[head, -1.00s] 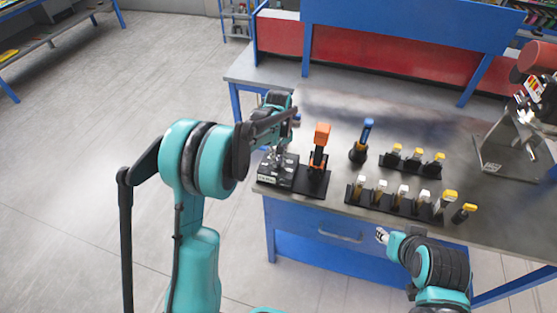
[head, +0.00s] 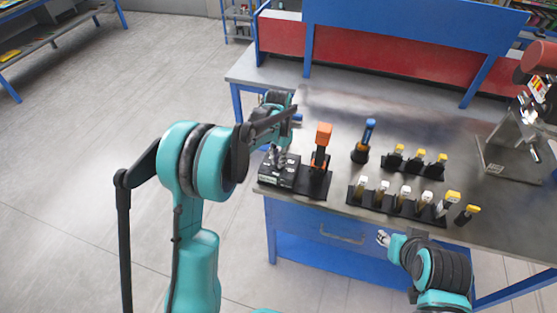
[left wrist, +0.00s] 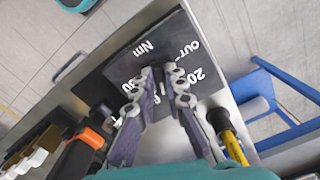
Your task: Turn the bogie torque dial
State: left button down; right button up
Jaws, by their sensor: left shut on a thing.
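The torque dial's box (head: 279,176) is a dark block with white print at the front left of the workbench. Its dark top panel (left wrist: 120,62) shows in the left wrist view, with "Nm", "OUT" and "20" readable. My left gripper (head: 277,152) reaches down over it from above. In the left wrist view its two fingers (left wrist: 163,82) straddle the middle of the panel, shut on the dial, which they mostly hide. The dial's pointer setting cannot be read. My right gripper (head: 383,238) is in front of the drawer, away from the dial; its jaws are too small to read.
An orange-handled tool (head: 321,147) stands in a black holder just right of the box. A yellow-and-black tool (left wrist: 230,137) lies near my gripper in the wrist view.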

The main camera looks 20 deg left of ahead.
pick_arm(q)
jog(key=m, duration=0.5)
jog(key=shift+w+a, duration=0.1)
jog(key=shift+m, duration=0.3)
dwell(0.4)
jog(key=c, duration=1.6)
grip_release()
jog(key=shift+o, duration=0.2)
notch_tip(320, 180, up, 12)
